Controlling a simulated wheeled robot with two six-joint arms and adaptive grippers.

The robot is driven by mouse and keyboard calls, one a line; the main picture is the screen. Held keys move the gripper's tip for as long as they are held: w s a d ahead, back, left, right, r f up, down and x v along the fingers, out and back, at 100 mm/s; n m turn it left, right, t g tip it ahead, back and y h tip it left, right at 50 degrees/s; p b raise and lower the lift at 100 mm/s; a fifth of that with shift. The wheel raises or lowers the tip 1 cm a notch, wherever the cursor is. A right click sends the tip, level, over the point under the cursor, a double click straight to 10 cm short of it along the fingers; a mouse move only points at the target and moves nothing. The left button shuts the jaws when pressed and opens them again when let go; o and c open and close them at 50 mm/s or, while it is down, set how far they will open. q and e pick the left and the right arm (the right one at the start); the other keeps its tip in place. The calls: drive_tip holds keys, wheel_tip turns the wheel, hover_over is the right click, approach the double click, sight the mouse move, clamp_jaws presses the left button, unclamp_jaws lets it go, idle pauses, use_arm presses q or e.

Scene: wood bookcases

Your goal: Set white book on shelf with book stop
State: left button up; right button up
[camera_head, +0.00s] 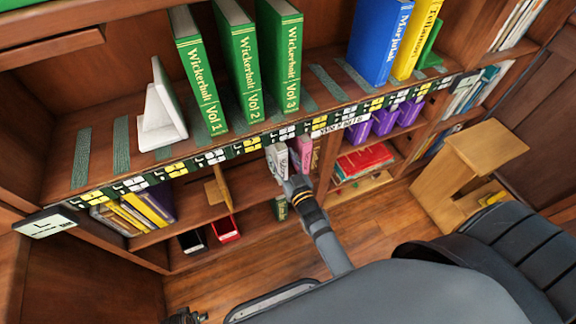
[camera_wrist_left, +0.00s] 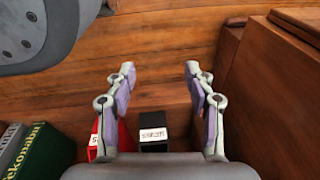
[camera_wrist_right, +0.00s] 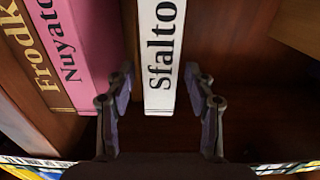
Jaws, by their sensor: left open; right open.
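The white book (camera_head: 277,160), with "Sfalto" on its spine, stands on the lower shelf beside a pink book (camera_head: 301,152). In the right wrist view the white book (camera_wrist_right: 160,50) lies between the fingers of my open right gripper (camera_wrist_right: 159,72). Gaps show on both sides, and I cannot tell how deep the fingers reach. In the head view my right gripper (camera_head: 287,180) partly hides the book. A white L-shaped book stop (camera_head: 160,118) stands on the upper shelf, left of the green books. My left gripper (camera_wrist_left: 159,68) is open and empty above the floor.
Green Wickerholt volumes (camera_head: 200,80), a blue book (camera_head: 378,45) and a yellow book (camera_head: 412,42) stand on the upper shelf. Bare shelf shows left of the book stop. A red box (camera_head: 226,229) and a black box (camera_head: 193,240) sit low. A wooden stool (camera_head: 487,145) stands right.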

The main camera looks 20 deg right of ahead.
drive_tip(key=s, duration=0.5)
drive_tip(key=shift+s+d+p, duration=0.1)
drive_tip(key=shift+s+p, duration=0.2)
use_arm(q)
drive_tip(key=shift+s+a+f, duration=0.2)
drive_tip(key=shift+s+f, duration=0.35)
drive_tip(key=shift+s, duration=0.3)
use_arm(e)
drive_tip(key=s+d+f+g, duration=0.2)
drive_tip(key=s+f+g, duration=0.15)
drive_tip(key=f, duration=0.65)
drive_tip(key=s+d+f+g, duration=0.2)
drive_tip(key=s+f+g, duration=0.15)
drive_tip(key=f, duration=0.65)
drive_tip(key=s+d+f+g, duration=0.3)
drive_tip(key=s+f+g, duration=0.1)
drive_tip(key=s+f, duration=0.3)
drive_tip(key=s+d+f+g+h, duration=0.1)
drive_tip(key=s+d+f+g, duration=0.2)
drive_tip(key=s+f+g, duration=0.2)
drive_tip(key=s+f, duration=0.3)
drive_tip(key=s, duration=0.2)
drive_tip(key=shift+s+d, duration=0.15)
drive_tip(key=shift+s, duration=0.25)
